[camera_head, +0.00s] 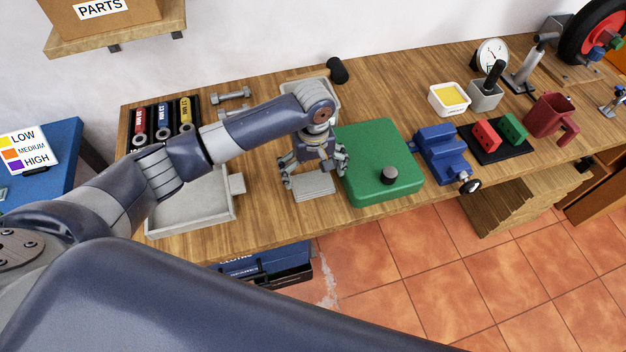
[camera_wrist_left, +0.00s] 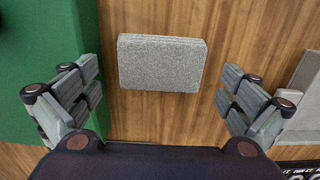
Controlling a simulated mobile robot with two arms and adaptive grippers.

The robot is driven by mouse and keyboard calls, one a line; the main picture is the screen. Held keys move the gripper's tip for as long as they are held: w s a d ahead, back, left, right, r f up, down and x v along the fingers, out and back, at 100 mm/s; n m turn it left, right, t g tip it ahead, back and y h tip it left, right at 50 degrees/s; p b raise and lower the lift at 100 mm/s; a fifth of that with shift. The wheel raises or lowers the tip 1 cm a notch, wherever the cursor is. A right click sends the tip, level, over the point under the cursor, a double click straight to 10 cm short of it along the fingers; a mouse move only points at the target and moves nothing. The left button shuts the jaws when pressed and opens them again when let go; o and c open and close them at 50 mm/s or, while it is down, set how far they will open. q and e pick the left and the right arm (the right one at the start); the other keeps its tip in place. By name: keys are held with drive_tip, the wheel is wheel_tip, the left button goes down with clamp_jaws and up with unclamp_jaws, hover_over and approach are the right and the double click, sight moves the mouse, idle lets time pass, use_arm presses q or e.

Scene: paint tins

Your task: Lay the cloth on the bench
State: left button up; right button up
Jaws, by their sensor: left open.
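The cloth is a grey, folded, rectangular pad (camera_head: 312,187). It lies flat on the wooden bench (camera_head: 262,222), near the front edge, between a grey tray and a green block. My left gripper (camera_head: 315,173) is over it, pointing down, its fingers spread and empty. In the left wrist view the cloth (camera_wrist_left: 161,63) lies on the wood in the gap between the fingers of the left gripper (camera_wrist_left: 158,85), with neither side touching it. My right gripper does not show.
The green block (camera_head: 375,160) with a dark knob stands close right of the gripper. The shallow grey tray (camera_head: 190,207) is to the left. A blue vise (camera_head: 441,155) and a yellow-filled tub (camera_head: 449,98) stand further right. Little bare bench surrounds the cloth.

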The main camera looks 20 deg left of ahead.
sight(313, 182)
use_arm(q)
wheel_tip(313, 182, up, 8)
drive_tip(key=shift+b, duration=0.3)
idle(0.3)
